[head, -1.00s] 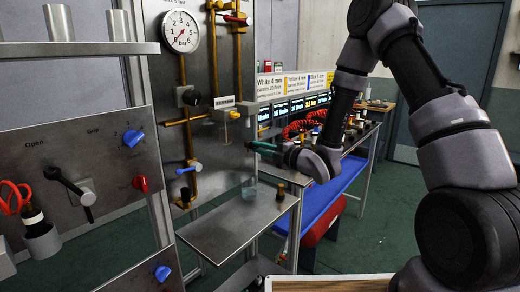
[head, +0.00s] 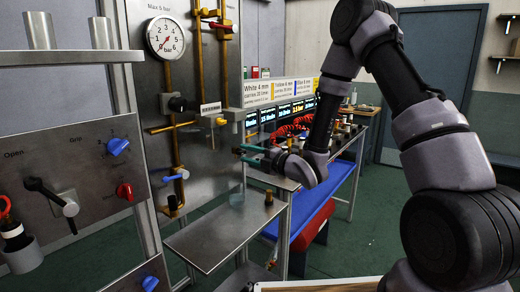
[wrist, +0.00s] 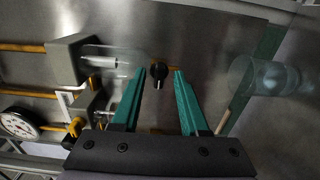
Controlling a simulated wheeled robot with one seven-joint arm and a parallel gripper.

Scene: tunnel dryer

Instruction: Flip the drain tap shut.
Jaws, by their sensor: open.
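My gripper (head: 243,155) is open, its two teal fingers spread apart and pointing at the metal panel (head: 205,100). In the wrist view, my gripper (wrist: 158,82) has a small black knob or lever (wrist: 158,72) on a brass fitting between and just beyond the fingertips. This seems to be the drain tap; no contact is clear. It lies between a clear bowl (wrist: 108,58) on a grey block (wrist: 75,55) and a clear cup (wrist: 265,78). In the head view the tap cannot be made out behind my fingers. The cup (head: 237,198) stands on a metal shelf (head: 205,242).
A blue-handled tap (head: 178,174) and a red-handled tap (head: 218,25) sit on brass pipes. A pressure gauge (head: 165,36) is above. A control panel (head: 75,180) stands at left. A bench with a blue shelf (head: 310,212) is behind my arm.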

